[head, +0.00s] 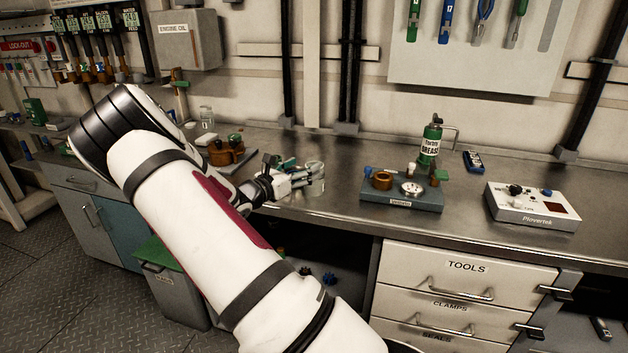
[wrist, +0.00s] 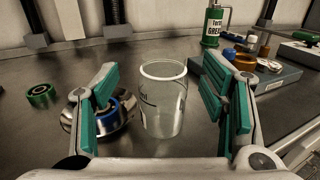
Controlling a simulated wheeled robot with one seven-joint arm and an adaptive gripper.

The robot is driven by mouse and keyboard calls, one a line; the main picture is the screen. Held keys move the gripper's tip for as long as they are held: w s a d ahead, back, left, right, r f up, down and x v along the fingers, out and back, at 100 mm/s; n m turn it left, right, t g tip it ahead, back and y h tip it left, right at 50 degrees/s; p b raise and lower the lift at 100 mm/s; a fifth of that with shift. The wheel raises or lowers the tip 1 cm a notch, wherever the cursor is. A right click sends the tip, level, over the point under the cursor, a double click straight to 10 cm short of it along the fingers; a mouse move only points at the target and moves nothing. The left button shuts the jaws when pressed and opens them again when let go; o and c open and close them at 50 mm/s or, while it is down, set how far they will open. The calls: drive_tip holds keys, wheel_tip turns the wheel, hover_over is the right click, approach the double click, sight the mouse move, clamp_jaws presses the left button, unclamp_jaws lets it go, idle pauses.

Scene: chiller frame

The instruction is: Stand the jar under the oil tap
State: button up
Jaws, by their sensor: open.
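A clear glass jar (wrist: 163,115) stands upright on the metal bench in the wrist view, with a dark marking on its left side. It also shows in the head view (head: 316,176), at the end of my arm. My gripper (wrist: 160,88) is open, one green-padded finger on each side of the jar, with visible gaps. In the head view my gripper (head: 300,180) is just left of the jar. The oil tap (head: 182,86) hangs under the grey ENGINE OIL box (head: 188,45) on the wall. Another glass vessel (head: 207,117) stands on the bench right of the tap.
A metal dish (wrist: 118,122) with a blue-ringed part sits close behind my left finger. A green ring (wrist: 41,95) lies farther left. A grey fixture block (head: 402,196) and green grease can (head: 431,143) stand to the right. A brown holder (head: 227,152) is left of my gripper.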

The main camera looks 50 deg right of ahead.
sight(314, 161)
drive_tip(key=shift+s+d, duration=0.15)
drive_tip(key=shift+d, duration=2.6)
drive_tip(key=c, duration=1.5)
drive_tip(key=shift+o, duration=0.2)
drive_tip(key=shift+r, duration=0.15)
